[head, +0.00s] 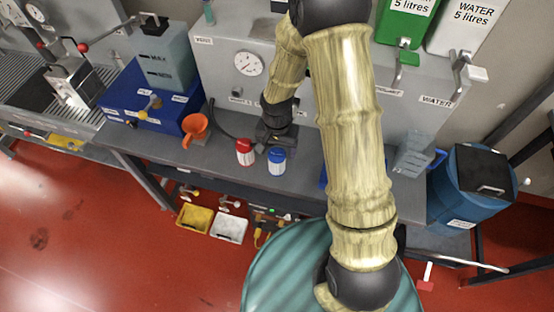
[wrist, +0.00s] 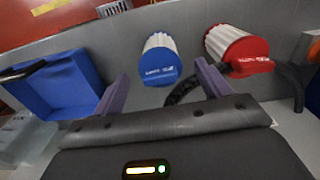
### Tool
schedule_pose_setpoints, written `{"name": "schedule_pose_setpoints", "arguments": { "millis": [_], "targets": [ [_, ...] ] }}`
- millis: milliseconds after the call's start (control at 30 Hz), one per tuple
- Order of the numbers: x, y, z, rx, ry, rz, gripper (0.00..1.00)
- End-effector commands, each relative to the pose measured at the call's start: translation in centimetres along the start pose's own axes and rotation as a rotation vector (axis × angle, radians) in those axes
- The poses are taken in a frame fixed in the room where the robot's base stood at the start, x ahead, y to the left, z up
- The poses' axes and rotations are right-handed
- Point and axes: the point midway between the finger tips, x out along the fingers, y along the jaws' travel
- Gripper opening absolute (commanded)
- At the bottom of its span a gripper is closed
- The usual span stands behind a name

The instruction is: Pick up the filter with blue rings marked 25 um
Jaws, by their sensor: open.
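The filter with the blue end (head: 277,160) stands on the grey bench in the head view. In the wrist view the same blue filter (wrist: 161,58) has a white ribbed body and lies between the lines of my open fingers, beyond their tips. Its printed marking is too small to read. A red filter (head: 245,152) stands just left of it in the head view; it also shows in the wrist view (wrist: 238,50), at right. My gripper (wrist: 160,82) is open and empty. In the head view it is at the bench behind the two filters, partly hidden by the arm.
An orange funnel (head: 195,128) and a blue tank box (head: 150,100) are to the left. A blue tray (wrist: 62,84) lies left in the wrist view. A clear jug (head: 415,155) and a blue drum (head: 478,188) are right. A dark hose (wrist: 185,90) runs near the filters.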

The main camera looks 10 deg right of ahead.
Motion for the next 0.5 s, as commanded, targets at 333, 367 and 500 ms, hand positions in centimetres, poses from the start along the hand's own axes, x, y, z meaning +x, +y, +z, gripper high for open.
{"name": "schedule_pose_setpoints", "arguments": {
  "millis": [333,367,500],
  "targets": [
    [3.0,0.0,0.1,0.0,0.0,0.0,0.76],
    [3.1,0.0,0.1,0.0,0.0,0.0,0.76],
    [3.1,0.0,0.0,0.0,0.001,-0.001,0.76]
  ]
}}
